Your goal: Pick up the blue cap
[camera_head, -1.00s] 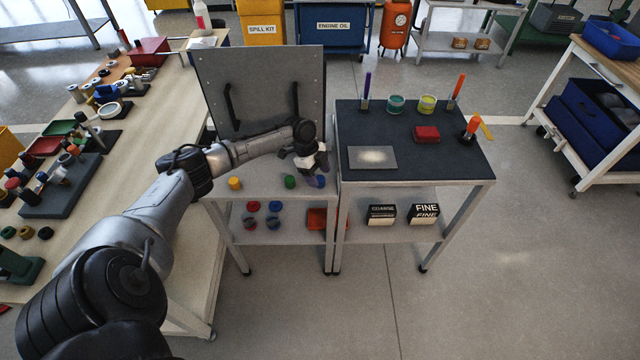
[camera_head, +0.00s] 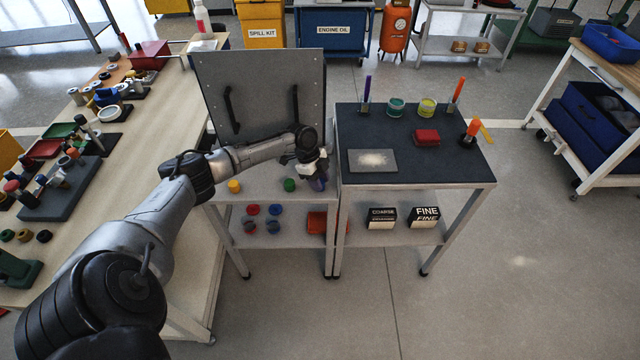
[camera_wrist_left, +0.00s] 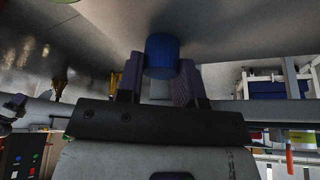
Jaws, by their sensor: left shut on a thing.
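The blue cap (camera_wrist_left: 162,55) sits between the two fingers of my left gripper (camera_wrist_left: 158,78) in the left wrist view. The fingers touch its sides and are shut on it. In the head view my left gripper (camera_head: 318,181) is low over the right end of the light grey table top, and the cap is mostly hidden by the fingers. I cannot tell whether the cap still touches the surface. A yellow cap (camera_head: 234,186) and a green cap (camera_head: 289,184) stand to the left on the same top. My right gripper is not in view.
An upright grey panel (camera_head: 262,80) with two black handles stands behind the caps. A dark-topped table (camera_head: 450,165) with jars and a red block (camera_head: 426,137) adjoins on the right. A cluttered workbench (camera_head: 150,175) is on the left. Open floor lies in front.

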